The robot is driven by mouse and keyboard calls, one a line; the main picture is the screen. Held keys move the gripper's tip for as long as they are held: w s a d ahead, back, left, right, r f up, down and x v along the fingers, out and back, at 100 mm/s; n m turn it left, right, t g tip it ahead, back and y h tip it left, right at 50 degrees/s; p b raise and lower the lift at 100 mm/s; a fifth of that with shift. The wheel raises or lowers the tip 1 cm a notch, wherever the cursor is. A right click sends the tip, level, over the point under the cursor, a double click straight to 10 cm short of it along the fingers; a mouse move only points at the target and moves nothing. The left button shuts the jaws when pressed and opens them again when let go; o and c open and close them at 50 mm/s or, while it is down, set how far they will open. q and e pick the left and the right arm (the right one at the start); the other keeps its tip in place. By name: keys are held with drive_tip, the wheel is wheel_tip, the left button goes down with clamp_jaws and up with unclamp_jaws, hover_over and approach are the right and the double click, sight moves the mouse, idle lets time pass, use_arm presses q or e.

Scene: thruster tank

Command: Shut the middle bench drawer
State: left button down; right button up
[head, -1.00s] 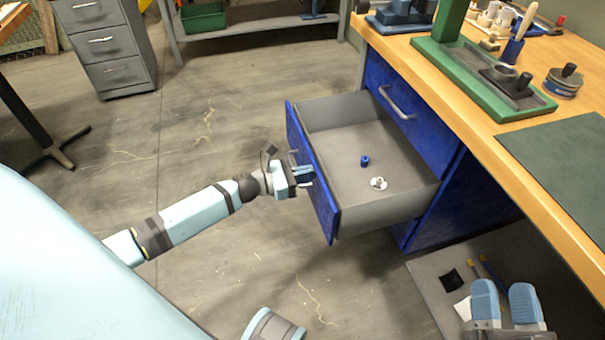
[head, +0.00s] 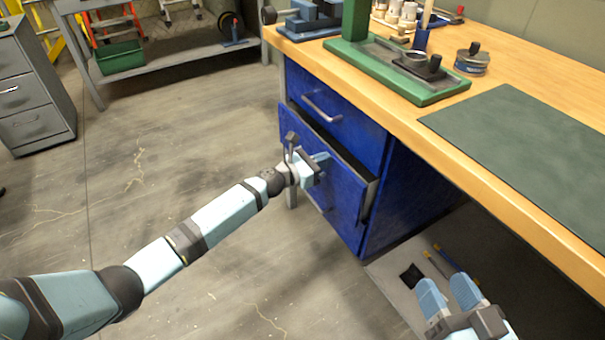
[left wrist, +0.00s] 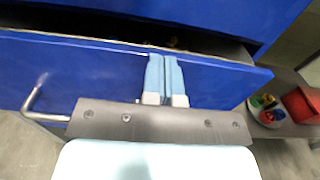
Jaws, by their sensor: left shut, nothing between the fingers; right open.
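The blue middle drawer (head: 326,167) of the bench stands slightly open, with a narrow dark gap along its top edge in the head view. In the left wrist view its blue front (left wrist: 100,72) fills much of the picture, with its bar handle at the left. My left gripper (head: 322,164) is shut and empty, its fingertips (left wrist: 166,62) against or very close to the drawer front near its top edge. My right gripper (head: 452,296) is open and empty, low at the right below the bench top.
The wooden bench top (head: 434,131) carries a green mat (head: 530,150), a green stand (head: 400,75) and a round tin (head: 471,60). The upper drawer (head: 335,115) is shut. A low grey shelf (head: 395,285) lies under the bench. Floor to the left is clear.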

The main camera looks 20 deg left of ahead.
sight(336, 154)
use_arm(q)
drive_tip(key=b+x, duration=0.1)
drive_tip(key=x, duration=0.3)
drive_tip(key=shift+r, duration=0.2)
use_arm(e)
drive_tip(key=shift+s+a+f+g, duration=0.1)
drive_tip(key=shift+f+g, duration=0.15)
drive_tip(key=shift+f, duration=0.3)
drive_tip(key=shift+s+a+f+g, duration=0.1)
drive_tip(key=shift+f+g, duration=0.15)
drive_tip(key=shift+f, duration=0.3)
